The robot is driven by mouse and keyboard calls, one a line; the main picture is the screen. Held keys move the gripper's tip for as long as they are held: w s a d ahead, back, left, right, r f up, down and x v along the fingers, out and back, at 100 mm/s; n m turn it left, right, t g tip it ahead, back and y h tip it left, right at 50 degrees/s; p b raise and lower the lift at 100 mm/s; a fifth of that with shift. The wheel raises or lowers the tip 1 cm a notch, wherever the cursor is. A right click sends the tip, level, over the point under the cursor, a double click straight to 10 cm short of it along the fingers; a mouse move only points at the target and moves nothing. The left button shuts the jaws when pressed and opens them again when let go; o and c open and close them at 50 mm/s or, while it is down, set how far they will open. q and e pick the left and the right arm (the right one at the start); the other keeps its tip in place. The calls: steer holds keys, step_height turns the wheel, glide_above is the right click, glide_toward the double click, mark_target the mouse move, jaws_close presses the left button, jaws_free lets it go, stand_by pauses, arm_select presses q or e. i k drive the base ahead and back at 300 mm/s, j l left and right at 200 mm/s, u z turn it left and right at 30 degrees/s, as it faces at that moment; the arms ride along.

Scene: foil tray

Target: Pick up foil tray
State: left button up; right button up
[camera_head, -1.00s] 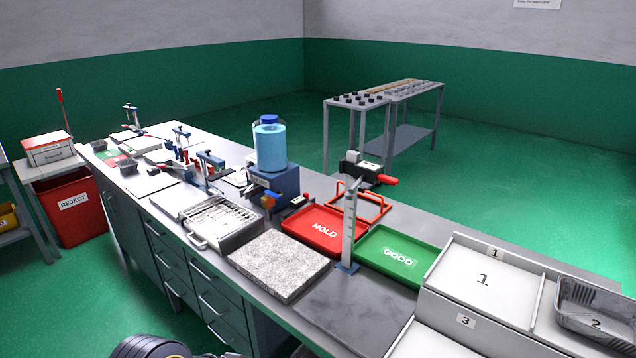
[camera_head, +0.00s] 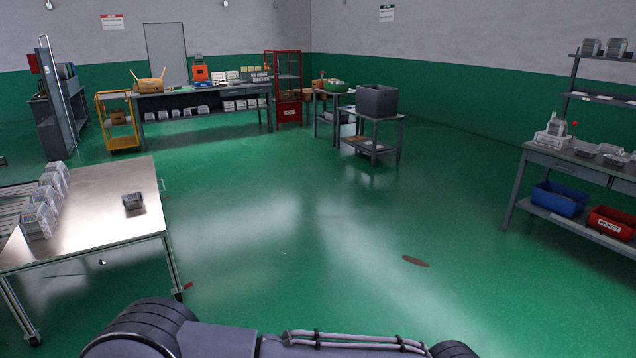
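A single small foil tray (camera_head: 133,201) rests alone on the steel table (camera_head: 100,235) at the left, near its right side. Stacks of similar foil trays (camera_head: 42,212) stand to its left on the same table. Neither of my grippers is in view; only dark links of my own arms show along the bottom edge, so whether the grippers hold anything is hidden.
Open green floor (camera_head: 320,240) lies in the middle. A workbench (camera_head: 585,165) with blue and red bins below stands at the right. A long bench (camera_head: 200,100), a yellow cart (camera_head: 117,120) and a grey box (camera_head: 377,101) on a stand are at the back.

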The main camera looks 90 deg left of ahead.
mark_target(132, 200)
steer(key=u, duration=4)
steer(key=i+j, duration=0.1)
steer(key=i, duration=0.5)
steer(key=i+j, duration=0.15)
steer(key=i, duration=0.5)
steer(key=i+j+z, duration=0.1)
steer(key=i, duration=0.5)
steer(key=i+j, duration=0.2)
steer(key=i, duration=0.4)
steer(key=i+j, duration=0.15)
steer(key=i, duration=0.45)
steer(key=i+l+z, duration=0.75)
steer(key=l+z, duration=0.15)
steer(key=i+l+z, duration=0.4)
steer(key=i+z, duration=0.45)
steer(key=i+u, duration=0.45)
steer(key=i, duration=0.2)
steer(key=i+l+u, duration=0.25)
steer(key=i+u, duration=0.2)
steer(key=i, duration=0.2)
